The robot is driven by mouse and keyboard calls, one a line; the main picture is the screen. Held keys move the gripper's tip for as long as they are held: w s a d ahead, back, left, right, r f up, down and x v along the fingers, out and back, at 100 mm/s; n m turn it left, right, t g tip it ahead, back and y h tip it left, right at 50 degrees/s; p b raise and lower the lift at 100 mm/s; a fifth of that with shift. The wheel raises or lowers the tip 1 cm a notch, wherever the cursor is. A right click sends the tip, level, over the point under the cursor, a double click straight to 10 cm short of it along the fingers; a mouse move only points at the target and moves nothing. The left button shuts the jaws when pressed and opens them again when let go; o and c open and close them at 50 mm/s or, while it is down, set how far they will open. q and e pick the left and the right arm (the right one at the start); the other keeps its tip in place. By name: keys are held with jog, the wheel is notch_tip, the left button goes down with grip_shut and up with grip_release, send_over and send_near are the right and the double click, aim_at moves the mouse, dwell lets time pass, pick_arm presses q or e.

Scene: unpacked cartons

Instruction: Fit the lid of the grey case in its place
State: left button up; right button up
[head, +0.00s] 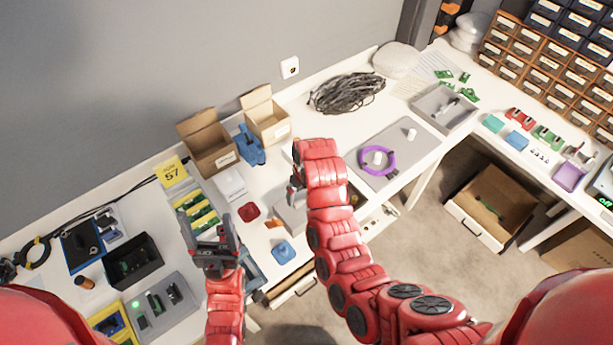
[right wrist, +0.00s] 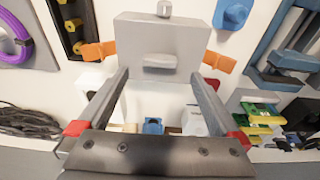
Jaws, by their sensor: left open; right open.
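The grey case (head: 289,216) stands on the white table, partly hidden by my right arm in the head view. In the right wrist view a pale grey block (right wrist: 165,38) shows, with a raised grey grip (right wrist: 160,61) on its near part and orange clips spread out at both sides. I cannot tell which part is the lid and which the case. My right gripper (right wrist: 159,76) is open, its fingertips either side of the grip; contact is unclear. It shows in the head view (head: 295,185) too. My left gripper (head: 208,237) is open and empty, left of the case.
A blue piece (head: 283,251) and a dark red piece (head: 249,211) lie near the case. Green-yellow parts (head: 203,213) lie close to my left gripper. Open cartons (head: 209,148) stand behind. A grey mat (head: 417,143) with a purple ring lies right.

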notch_tip(320, 180, up, 12)
jog(key=s+d+p, duration=0.1)
jog(key=p, duration=0.6)
jog(key=shift+s+f, duration=0.2)
jog(key=shift+f, duration=0.05)
